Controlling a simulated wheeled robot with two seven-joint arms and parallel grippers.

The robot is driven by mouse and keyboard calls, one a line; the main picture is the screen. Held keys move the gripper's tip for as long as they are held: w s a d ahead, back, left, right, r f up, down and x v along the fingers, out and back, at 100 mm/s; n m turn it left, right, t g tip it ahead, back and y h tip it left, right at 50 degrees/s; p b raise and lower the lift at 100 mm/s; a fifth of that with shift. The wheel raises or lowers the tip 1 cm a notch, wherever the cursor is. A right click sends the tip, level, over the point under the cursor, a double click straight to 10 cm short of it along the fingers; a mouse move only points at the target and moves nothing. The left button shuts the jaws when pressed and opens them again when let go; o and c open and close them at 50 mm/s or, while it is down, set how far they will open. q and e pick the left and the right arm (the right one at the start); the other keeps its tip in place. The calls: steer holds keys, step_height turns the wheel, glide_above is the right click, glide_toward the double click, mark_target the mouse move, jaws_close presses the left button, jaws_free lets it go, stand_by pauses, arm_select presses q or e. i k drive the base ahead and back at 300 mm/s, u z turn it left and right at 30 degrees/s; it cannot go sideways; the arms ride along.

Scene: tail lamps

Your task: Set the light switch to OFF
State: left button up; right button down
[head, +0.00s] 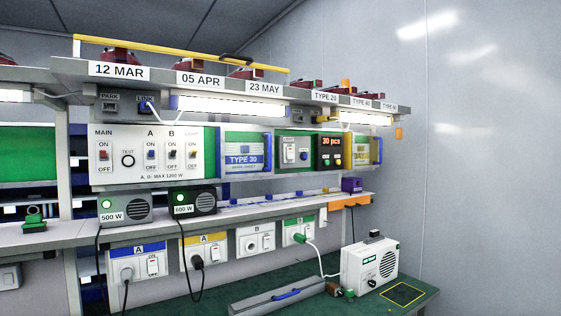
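A white switch panel (124,172) is mounted in the upper middle of the bench, left of centre in the head view. It carries a red MAIN switch (104,154), a round TEST button (128,160), a blue A switch (151,154), a dark B switch (172,154) and a yellowish switch (192,155) at its right end. Each switch has ON above and OFF below. The small label over the yellowish switch may read LIGHT; its lever position is too small to tell. The tube lamp (232,106) above is lit. Neither of my grippers is in view.
Below the panel stand a 500 W box (125,208) and a 600 W box (195,203) with green lights and hanging cables. Sockets line the lower wall.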

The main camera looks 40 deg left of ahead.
mark_target(289, 152)
steer(key=u, duration=0.7)
steer(key=i, duration=0.85)
steer(key=u, duration=0.95)
